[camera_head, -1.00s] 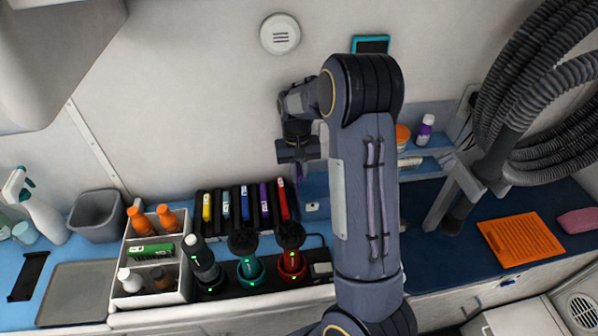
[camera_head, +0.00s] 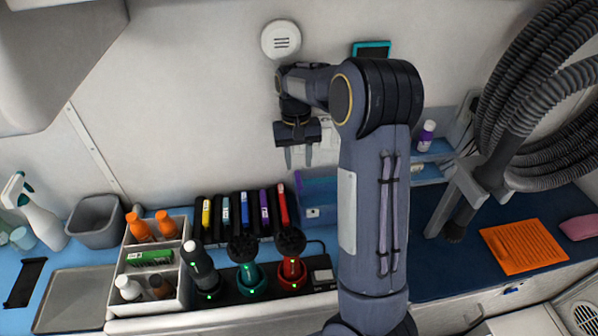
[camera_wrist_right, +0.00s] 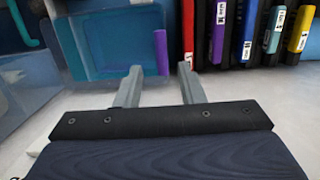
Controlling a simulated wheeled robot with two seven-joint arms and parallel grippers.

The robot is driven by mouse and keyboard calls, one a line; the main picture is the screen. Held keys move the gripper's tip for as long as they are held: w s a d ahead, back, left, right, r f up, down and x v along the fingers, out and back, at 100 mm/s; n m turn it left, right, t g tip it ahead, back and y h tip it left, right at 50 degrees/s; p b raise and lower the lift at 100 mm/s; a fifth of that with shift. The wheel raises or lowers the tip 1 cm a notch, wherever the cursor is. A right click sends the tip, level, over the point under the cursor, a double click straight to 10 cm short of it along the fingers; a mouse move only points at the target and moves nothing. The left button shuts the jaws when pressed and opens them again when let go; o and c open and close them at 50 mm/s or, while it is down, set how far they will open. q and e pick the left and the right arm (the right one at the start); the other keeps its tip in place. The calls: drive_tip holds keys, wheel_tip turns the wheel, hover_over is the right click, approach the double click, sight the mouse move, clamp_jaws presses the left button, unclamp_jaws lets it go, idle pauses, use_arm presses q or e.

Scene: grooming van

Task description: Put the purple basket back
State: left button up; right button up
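A blue open-topped basket (camera_head: 318,211) with a purple strip on its left end stands on the counter, right of the rack of coloured holders. In the right wrist view, the basket (camera_wrist_right: 108,45) has the purple strip (camera_wrist_right: 161,52) upright at its edge, just beyond my fingertips. No basket of all-purple colour is clear. My right gripper (camera_head: 299,158) hangs above the basket's left end, fingers pointing down. In the right wrist view, the gripper (camera_wrist_right: 158,75) is open and nothing is between its fingers. My right arm hides the basket's right part. My left gripper is not in view.
The rack of coloured-label holders (camera_head: 243,216) stands close to the left. Several clippers (camera_head: 248,268) stand in front of it. A white caddy (camera_head: 186,290) with bottles is farther left. An orange sheet (camera_head: 523,246) lies at right, below the grey hoses (camera_head: 520,80).

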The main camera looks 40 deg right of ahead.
drive_tip(key=shift+r, duration=0.4)
drive_tip(key=s+a+r+n+t+y, duration=0.1)
drive_tip(key=s+a+r+t, duration=0.1)
drive_tip(key=s+a, duration=0.2)
drive_tip(key=s+a+r+n+t+y, duration=0.1)
drive_tip(key=s+a+r, duration=0.1)
drive_tip(key=s+a, duration=0.3)
drive_tip(key=s+a+r+n+t+y, duration=0.1)
drive_tip(key=s+a+r+t, duration=0.1)
drive_tip(key=s+a, duration=0.3)
drive_tip(key=shift+s+a+r+t, duration=0.1)
drive_tip(key=shift+s+r, duration=0.1)
drive_tip(key=shift+s, duration=0.5)
drive_tip(key=shift+s+r+t, duration=0.1)
drive_tip(key=shift+s+r, duration=0.1)
drive_tip(key=shift+s, duration=0.5)
drive_tip(key=shift+s+a+r+t, duration=0.1)
drive_tip(key=shift+s+r, duration=0.1)
drive_tip(key=shift+s, duration=0.5)
drive_tip(key=s+a+f+n+t, duration=0.1)
drive_tip(key=s+a+f, duration=0.1)
drive_tip(key=s+a, duration=0.2)
drive_tip(key=shift+s+f, duration=0.25)
drive_tip(key=shift+s, duration=0.3)
